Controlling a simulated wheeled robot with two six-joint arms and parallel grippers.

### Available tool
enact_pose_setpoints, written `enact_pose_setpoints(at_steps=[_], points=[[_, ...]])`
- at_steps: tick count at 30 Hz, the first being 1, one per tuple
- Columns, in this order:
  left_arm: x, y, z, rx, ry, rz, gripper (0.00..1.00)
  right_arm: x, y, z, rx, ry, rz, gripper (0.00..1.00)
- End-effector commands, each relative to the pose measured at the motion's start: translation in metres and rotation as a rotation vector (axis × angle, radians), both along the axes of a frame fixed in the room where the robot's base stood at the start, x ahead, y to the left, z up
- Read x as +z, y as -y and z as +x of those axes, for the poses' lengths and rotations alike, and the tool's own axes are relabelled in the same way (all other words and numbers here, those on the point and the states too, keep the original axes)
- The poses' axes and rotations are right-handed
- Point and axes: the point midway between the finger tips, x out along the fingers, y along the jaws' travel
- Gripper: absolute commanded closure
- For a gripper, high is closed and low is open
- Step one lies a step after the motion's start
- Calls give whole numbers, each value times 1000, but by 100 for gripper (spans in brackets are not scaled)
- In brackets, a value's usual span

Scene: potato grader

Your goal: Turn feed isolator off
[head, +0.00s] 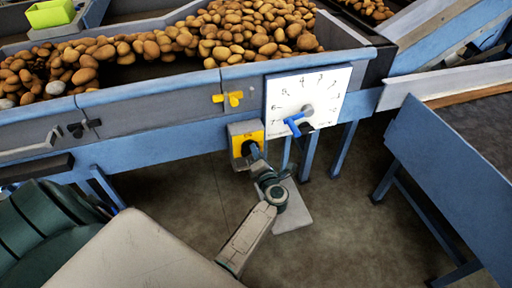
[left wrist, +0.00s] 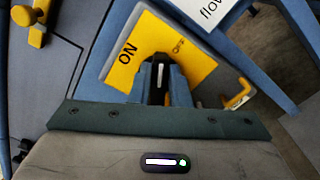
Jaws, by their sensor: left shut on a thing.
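The feed isolator (head: 238,130) is a grey box with a yellow plate, mounted on the blue frame below the potato bed. In the left wrist view its yellow plate (left wrist: 201,62) carries the words ON and OFF. My left gripper (head: 252,150) is at the front of the box. In the left wrist view its fingers (left wrist: 160,84) are shut on the black isolator knob (left wrist: 159,66), which is partly hidden between them. A pale mark shows on the knob; I cannot tell exactly which word it points to. My right gripper is not in view.
A white dial plate (head: 285,95) with a blue lever (head: 293,123) is right of the isolator. A yellow handle (head: 234,98) sits above it. Potatoes (head: 245,32) lie on the bed. A blue-sided conveyor (head: 450,165) stands at right. Grey floor (head: 330,225) is open below.

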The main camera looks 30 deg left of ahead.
Motion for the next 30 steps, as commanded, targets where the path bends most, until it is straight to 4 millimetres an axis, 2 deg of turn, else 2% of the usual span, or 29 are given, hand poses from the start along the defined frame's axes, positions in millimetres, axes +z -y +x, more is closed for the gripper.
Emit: enact_pose_setpoints(at_steps=[1,12,21,30], points=[[4,0,1,0,-31,25,100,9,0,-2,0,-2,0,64],[-2,1,2,0,-260,222,100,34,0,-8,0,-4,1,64],[-6,1,2,1,-370,317,100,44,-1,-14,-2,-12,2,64],[-8,1,2,0,-407,347,100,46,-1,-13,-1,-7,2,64]])
